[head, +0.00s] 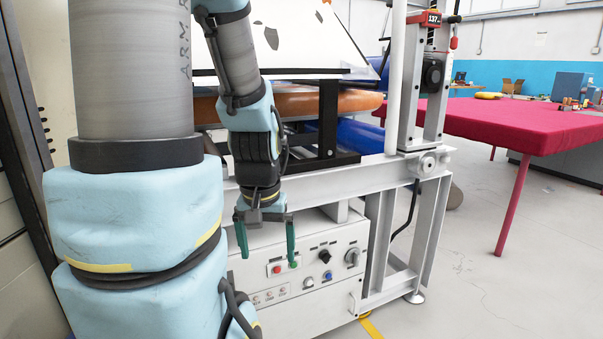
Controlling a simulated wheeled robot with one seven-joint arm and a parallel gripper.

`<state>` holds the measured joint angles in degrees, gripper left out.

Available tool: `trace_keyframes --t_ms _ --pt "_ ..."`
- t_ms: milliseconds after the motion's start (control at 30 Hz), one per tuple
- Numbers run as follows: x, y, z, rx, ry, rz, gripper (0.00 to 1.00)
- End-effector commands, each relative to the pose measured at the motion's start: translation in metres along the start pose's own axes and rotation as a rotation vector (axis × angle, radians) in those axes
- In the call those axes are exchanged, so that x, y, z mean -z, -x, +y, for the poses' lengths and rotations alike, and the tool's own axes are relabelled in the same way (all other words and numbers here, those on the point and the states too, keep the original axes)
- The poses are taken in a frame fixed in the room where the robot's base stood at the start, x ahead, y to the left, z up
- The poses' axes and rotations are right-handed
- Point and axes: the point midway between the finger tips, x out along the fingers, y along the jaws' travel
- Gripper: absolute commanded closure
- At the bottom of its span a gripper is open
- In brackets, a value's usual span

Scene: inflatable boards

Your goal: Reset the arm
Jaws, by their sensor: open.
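My gripper (266,243) hangs at the end of my arm with its two green fingers pointing down. The fingers are apart and nothing shows between them. It is in front of the white control box (310,262). My padded blue arm fills the left of the view and hides part of the machine.
A white steel frame (400,165) stands around the control box, with an orange board (358,101) above. A table with a red cloth (520,122) stands at the right. Grey floor (510,275) is clear at the lower right. A dark upright (25,120) is close on the left.

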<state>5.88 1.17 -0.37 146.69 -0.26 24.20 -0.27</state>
Motion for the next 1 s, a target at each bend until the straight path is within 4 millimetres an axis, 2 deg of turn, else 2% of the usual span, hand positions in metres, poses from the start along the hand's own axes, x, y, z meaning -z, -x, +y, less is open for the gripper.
trace_keyframes --t_ms 33,300,500,700,1000 --pt "0.005 0.033 0.0 0.0 0.0 0.0 0.0" --pt "0.016 0.115 0.001 0.0 0.0 0.0 0.0" --pt "0.023 0.163 0.001 0.0 0.001 0.0 0.0" --pt "0.026 0.182 0.001 0.0 0.001 0.0 0.0" --pt "0.025 0.181 0.001 0.0 0.001 0.0 0.0"
